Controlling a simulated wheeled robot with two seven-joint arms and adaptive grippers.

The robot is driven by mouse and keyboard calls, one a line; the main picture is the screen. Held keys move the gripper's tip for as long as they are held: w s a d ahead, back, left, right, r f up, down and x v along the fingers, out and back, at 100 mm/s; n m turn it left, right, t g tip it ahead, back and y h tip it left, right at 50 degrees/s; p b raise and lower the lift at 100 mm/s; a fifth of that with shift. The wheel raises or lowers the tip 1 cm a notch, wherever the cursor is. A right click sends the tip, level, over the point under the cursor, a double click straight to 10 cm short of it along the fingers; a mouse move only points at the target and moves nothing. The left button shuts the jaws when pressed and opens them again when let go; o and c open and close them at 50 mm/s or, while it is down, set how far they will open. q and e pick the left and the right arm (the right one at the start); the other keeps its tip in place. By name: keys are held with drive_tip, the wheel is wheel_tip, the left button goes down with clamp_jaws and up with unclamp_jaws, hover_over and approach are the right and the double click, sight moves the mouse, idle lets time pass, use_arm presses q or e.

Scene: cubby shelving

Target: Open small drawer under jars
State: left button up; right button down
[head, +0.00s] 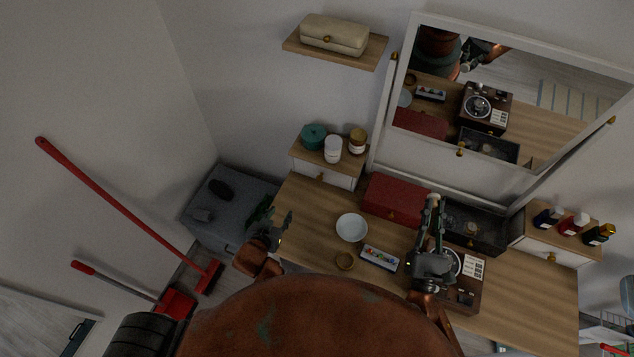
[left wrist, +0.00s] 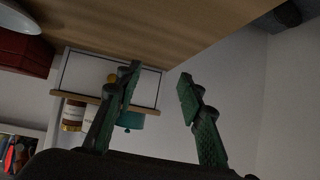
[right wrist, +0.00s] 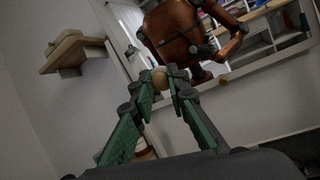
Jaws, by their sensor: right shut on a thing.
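The small drawer (head: 335,179) has a white front and a brass knob (head: 320,176). It sits closed in a wooden box at the table's back left. My left gripper (head: 283,229) is open and empty, left of and in front of the drawer. In the left wrist view the drawer front (left wrist: 79,76) and knob (left wrist: 112,78) appear inverted, beyond the fingers. My right gripper (head: 434,199) is shut on a small round tan object (right wrist: 158,79), raised over the table.
A white bowl (head: 352,228), small wooden bowl (head: 345,261) and paint box (head: 380,258) lie on the table. A red box (head: 392,200) stands right of the drawer. A mirror (head: 510,100) and shelf (head: 337,52) are behind. A grey chest (head: 215,235) stands left.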

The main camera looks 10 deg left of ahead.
use_arm(q)
drive_tip(key=m+t+h, duration=0.1)
drive_tip(key=t+h, duration=0.1)
approach(319, 179)
drive_tip(key=d+v, duration=0.1)
drive_tip(key=v, duration=0.3)
drive_tip(key=x, duration=0.4)
drive_tip(key=b+x, duration=0.1)
drive_tip(key=x, duration=0.3)
drive_tip(key=a+x, duration=0.1)
drive_tip(key=x, duration=0.2)
drive_tip(key=shift+w+d+f+b, duration=0.1)
drive_tip(key=shift+w+f+b, duration=0.2)
drive_tip(key=shift+w, duration=0.1)
clamp_jaws()
